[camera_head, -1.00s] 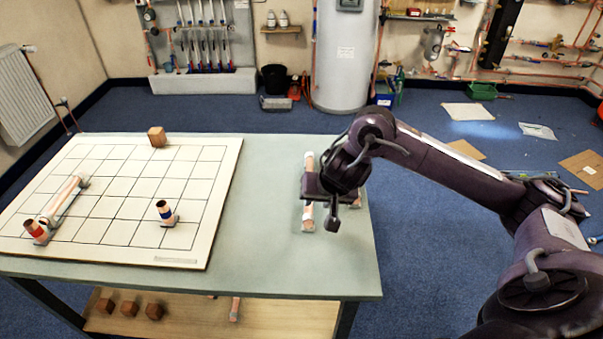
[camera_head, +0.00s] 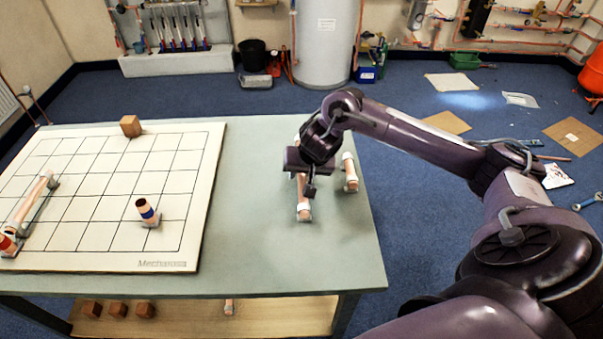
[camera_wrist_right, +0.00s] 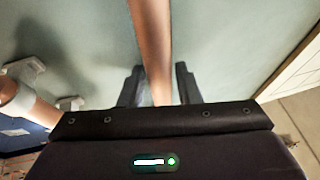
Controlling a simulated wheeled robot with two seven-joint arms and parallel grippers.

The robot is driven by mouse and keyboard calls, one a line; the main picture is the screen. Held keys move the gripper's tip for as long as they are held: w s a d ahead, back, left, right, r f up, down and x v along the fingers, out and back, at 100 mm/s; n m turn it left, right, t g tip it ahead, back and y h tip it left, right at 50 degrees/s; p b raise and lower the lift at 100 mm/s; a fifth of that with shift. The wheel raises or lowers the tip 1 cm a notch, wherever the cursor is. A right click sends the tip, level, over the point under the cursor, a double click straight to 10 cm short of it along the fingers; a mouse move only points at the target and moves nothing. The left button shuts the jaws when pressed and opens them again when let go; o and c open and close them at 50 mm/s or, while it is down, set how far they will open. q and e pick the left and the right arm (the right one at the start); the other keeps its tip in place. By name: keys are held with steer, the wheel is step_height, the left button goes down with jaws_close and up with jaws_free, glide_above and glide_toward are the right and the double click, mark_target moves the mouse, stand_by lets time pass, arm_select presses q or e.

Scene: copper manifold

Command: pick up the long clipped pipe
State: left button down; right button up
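A long copper pipe (camera_head: 303,194) lies on the right part of the green table, with a pale clip at its near end. My right gripper (camera_head: 301,172) is over its middle in the head view and hides part of it. In the right wrist view the pipe (camera_wrist_right: 152,45) runs between the two dark fingers of my right gripper (camera_wrist_right: 159,87). The fingers are apart, one on each side of the pipe, with narrow gaps showing. The pipe's lower part is hidden by the gripper body. My left gripper is not in view.
A gridded white board (camera_head: 110,205) covers the table's left, holding another pipe (camera_head: 30,205), a blue-banded fitting (camera_head: 147,211) and a wooden block (camera_head: 130,126). Bare tabletop (camera_head: 250,235) lies between.

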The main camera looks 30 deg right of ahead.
steer(key=c, duration=0.6)
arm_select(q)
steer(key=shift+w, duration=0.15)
arm_select(e)
jaws_close()
steer(key=shift+r, duration=0.15)
